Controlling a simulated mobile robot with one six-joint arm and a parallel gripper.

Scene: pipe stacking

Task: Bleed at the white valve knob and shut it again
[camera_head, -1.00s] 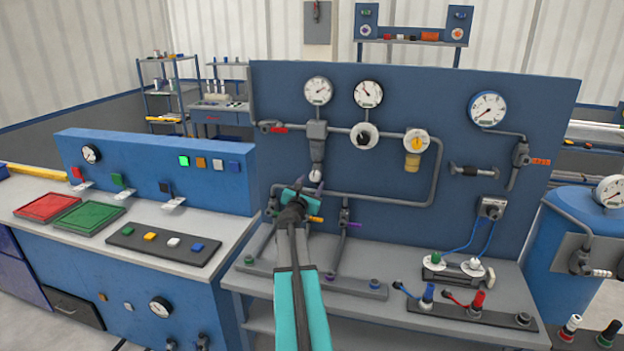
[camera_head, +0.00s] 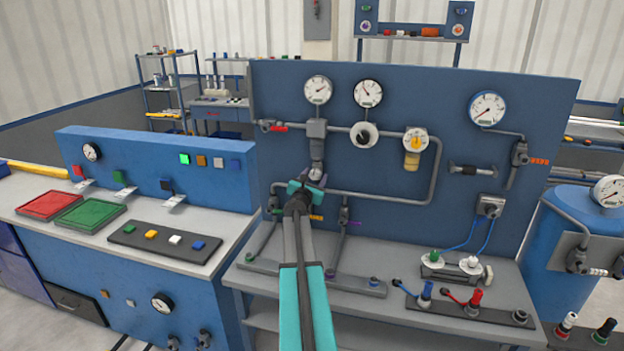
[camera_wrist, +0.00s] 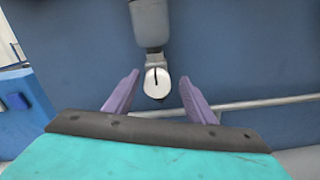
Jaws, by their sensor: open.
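The white valve knob (camera_wrist: 157,84) shows in the wrist view as a round white face with a dark upright line on it. It hangs under a grey cylindrical fitting (camera_wrist: 149,22). In the head view the knob (camera_head: 315,174) sits below the grey pipe assembly on the blue panel, partly covered by my gripper. My gripper (camera_head: 313,180) is open, and its two purple fingers stand to the left and right of the knob in the wrist view. A gap shows between each finger and the knob, so it is not gripped.
A grey pipe (camera_head: 390,199) runs across the panel just below the knob. Gauges (camera_head: 318,90) and a regulator with a yellow centre (camera_head: 415,140) are mounted above and to the right. Below, pipe stands (camera_head: 338,255) rise from the bench. A blue console (camera_head: 150,165) stands at left.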

